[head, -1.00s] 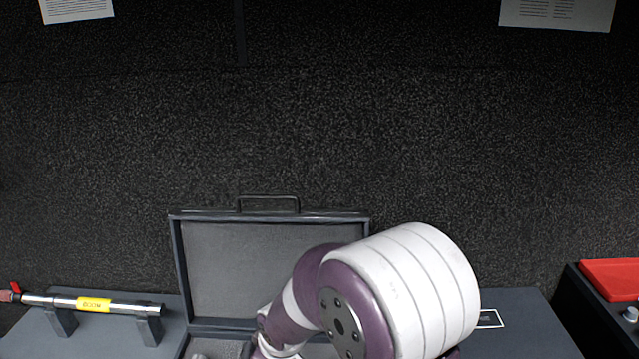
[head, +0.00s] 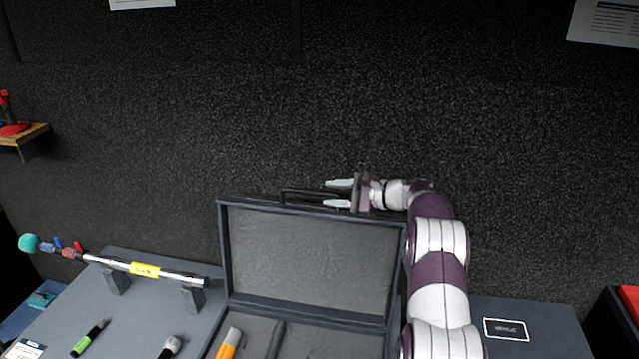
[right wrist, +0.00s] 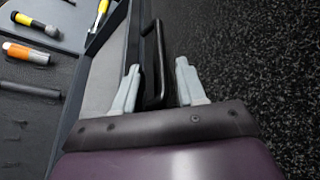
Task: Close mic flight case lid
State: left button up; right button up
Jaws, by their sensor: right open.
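The flight case lid (head: 312,255) stands open and upright at the back of the case base (head: 300,335). Its handle (head: 283,191) is on the lid's top edge. My right gripper (head: 330,194) is open at the right part of the handle, its fingers pointing left. In the right wrist view the handle (right wrist: 162,55) lies between the spread fingers of the gripper (right wrist: 158,66), with no clear contact. The lid (right wrist: 103,80) is left of it there. The case base holds an orange-banded microphone (head: 229,343); its front is cut off. My left gripper is out of view.
A rod with a yellow label (head: 146,269) rests on stands left of the case. A green-banded microphone (head: 88,339) and another microphone (head: 171,347) lie on the table (head: 135,318). A dark carpeted wall (head: 480,130) rises behind the lid.

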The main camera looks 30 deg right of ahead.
aim_at(318, 194)
jog(key=p+x, duration=0.1)
jog(key=x, duration=0.2)
jog(key=shift+w+a+p, duration=0.2)
jog(key=shift+w+p, duration=0.1)
jog(key=shift+w+a+f, duration=0.2)
jog(key=shift+w, duration=0.15)
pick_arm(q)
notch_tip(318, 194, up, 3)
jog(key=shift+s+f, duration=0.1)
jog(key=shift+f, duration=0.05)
pick_arm(e)
grip_shut()
